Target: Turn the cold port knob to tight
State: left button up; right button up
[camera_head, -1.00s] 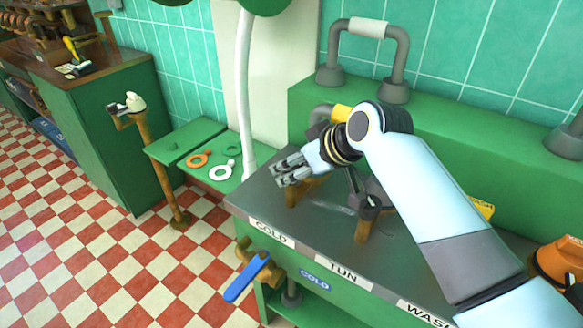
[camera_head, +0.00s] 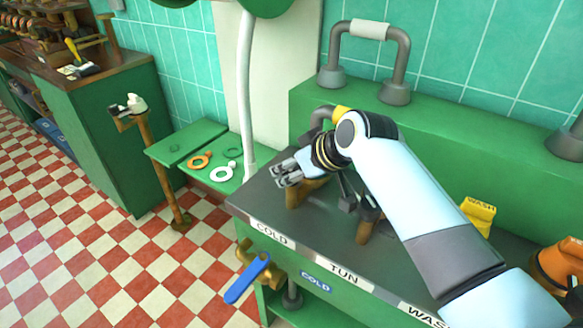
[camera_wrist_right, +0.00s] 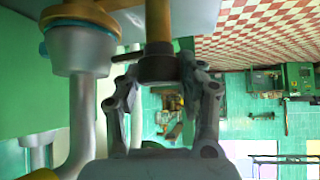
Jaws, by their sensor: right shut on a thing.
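The cold port stands behind the COLD label (camera_head: 272,233) on the grey bench top. It shows as a brown post (camera_head: 299,196) under my right gripper (camera_head: 285,177). In the right wrist view my right gripper (camera_wrist_right: 160,72) has a finger on each side of the dark cold port knob (camera_wrist_right: 158,68), at the end of the brass-coloured post (camera_wrist_right: 158,20). It is shut on this knob. The fingers hide part of the knob in the head view, and I cannot read a tightness mark. My left gripper is not in view.
A second post (camera_head: 367,228) with a dark top stands behind the TUN label. A grey pipe with a yellow band (camera_head: 341,111) rises behind my gripper. A brass valve with a blue lever (camera_head: 247,278) is on the bench front. Orange and white rings (camera_head: 222,171) lie on the green side shelf.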

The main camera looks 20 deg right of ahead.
jog(key=p, duration=0.1)
jog(key=m+h+p, duration=0.1)
jog(key=p, duration=0.1)
jog(key=shift+s+r, duration=0.1)
jog(key=shift+r, duration=0.15)
jog(key=shift+f+m+t+h+p, duration=0.15)
jog(key=shift+m+t+h+p, duration=0.15)
jog(key=shift+m+h+p, duration=0.25)
jog(key=shift+f, duration=0.1)
jog(key=o, duration=1.2)
jog(key=shift+c, duration=0.2)
jog(key=v, duration=1.2)
jog(key=shift+d, duration=0.2)
